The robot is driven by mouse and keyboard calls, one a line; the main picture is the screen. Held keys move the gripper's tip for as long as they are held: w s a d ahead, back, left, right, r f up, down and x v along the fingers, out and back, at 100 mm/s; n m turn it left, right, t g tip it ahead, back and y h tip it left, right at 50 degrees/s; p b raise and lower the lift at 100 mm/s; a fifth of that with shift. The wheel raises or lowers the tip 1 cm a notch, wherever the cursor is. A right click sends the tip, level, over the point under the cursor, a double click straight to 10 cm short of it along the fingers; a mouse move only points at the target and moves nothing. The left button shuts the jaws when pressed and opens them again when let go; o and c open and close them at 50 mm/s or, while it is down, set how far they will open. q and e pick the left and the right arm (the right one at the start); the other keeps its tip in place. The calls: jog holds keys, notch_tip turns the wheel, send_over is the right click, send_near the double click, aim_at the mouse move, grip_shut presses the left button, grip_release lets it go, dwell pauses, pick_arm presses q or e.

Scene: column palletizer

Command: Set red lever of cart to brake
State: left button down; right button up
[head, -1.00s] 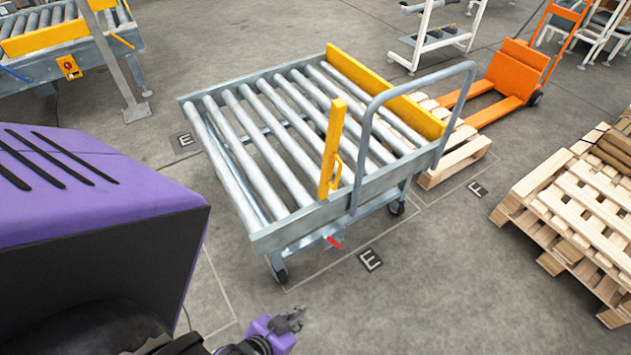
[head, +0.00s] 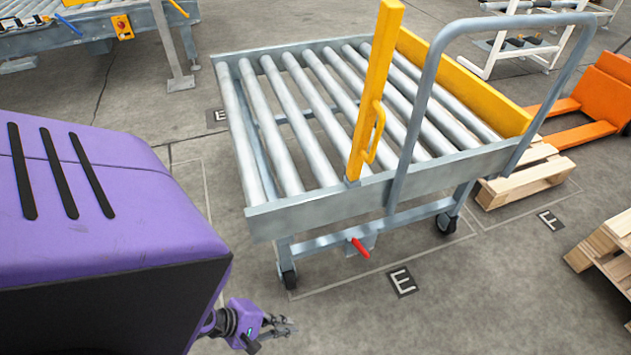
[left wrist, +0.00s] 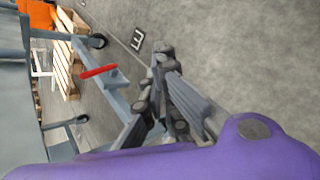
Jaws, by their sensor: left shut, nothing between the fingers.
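The red lever (head: 360,248) sticks out from a bracket low on the near side of the grey roller cart (head: 330,203). In the head view it slants down to the right. It also shows in the left wrist view (left wrist: 98,72), left of the fingers. My left gripper (head: 290,327) is below and left of the lever, in front of the cart's near wheel, apart from both. Its fingers (left wrist: 160,92) are shut and empty. My right gripper is not in view.
A yellow post with a handle (head: 375,95) and a grey push bar (head: 425,95) rise from the cart's near side. A wooden pallet (head: 527,175) and an orange pallet truck (head: 605,90) stand to the right. The floor in front of the cart is clear.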

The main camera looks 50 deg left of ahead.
pick_arm(q)
jog(key=w+a+f+n+t+b, duration=0.3)
jog(key=w+a+f+n+b, duration=0.35)
jog(key=w+n+b, duration=0.35)
jog(key=n+t+b, duration=0.2)
jog(key=n+b, duration=0.1)
jog(key=b, duration=0.4)
send_near(361, 249)
jog(key=w+f, duration=0.1)
jog(key=f, duration=0.1)
jog(key=w+f, duration=0.2)
jog(key=shift+w+a, duration=0.1)
jog(key=shift+a, duration=0.1)
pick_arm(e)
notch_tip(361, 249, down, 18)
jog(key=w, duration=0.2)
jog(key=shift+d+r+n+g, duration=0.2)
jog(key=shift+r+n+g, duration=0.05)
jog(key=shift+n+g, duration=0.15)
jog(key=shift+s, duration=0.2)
